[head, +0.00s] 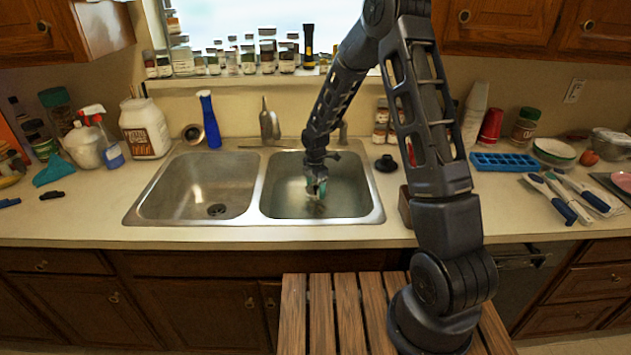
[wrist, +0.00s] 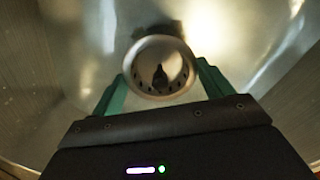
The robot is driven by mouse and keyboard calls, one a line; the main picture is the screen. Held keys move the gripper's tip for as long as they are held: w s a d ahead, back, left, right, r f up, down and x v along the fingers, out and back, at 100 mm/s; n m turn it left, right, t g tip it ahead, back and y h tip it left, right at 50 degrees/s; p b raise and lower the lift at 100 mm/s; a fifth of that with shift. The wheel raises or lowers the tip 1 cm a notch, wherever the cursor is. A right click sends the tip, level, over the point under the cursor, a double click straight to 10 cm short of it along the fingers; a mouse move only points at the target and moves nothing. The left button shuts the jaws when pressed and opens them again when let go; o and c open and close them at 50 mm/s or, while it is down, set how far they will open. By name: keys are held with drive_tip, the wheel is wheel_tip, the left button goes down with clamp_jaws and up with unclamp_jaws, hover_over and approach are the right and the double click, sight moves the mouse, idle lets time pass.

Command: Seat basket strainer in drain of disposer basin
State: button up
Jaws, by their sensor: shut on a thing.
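A round metal basket strainer (wrist: 143,72) with a dark central knob and a ring of holes shows in the wrist view. My gripper (head: 317,190) is down inside the right basin (head: 352,205), and its green fingers (wrist: 160,78) are shut on the strainer's two sides. The strainer is too small to make out clearly in the head view. The right basin's drain is not clearly visible; a dark patch lies just beyond the strainer in the wrist view. I cannot tell whether the strainer touches the basin floor.
The left basin (head: 180,185) is empty, with its own drain (head: 217,210) showing. A faucet (head: 268,122) stands behind the basins. A blue tray (head: 508,162) and utensils (head: 565,195) lie at right.

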drive_tip(key=shift+f, duration=3.15)
drive_tip(key=shift+f, duration=1.05)
drive_tip(key=o, duration=0.9)
drive_tip(key=shift+o, duration=0.2)
drive_tip(key=shift+r, duration=0.1)
wheel_tip(320, 180, up, 11)
drive_tip(key=shift+f, duration=0.15)
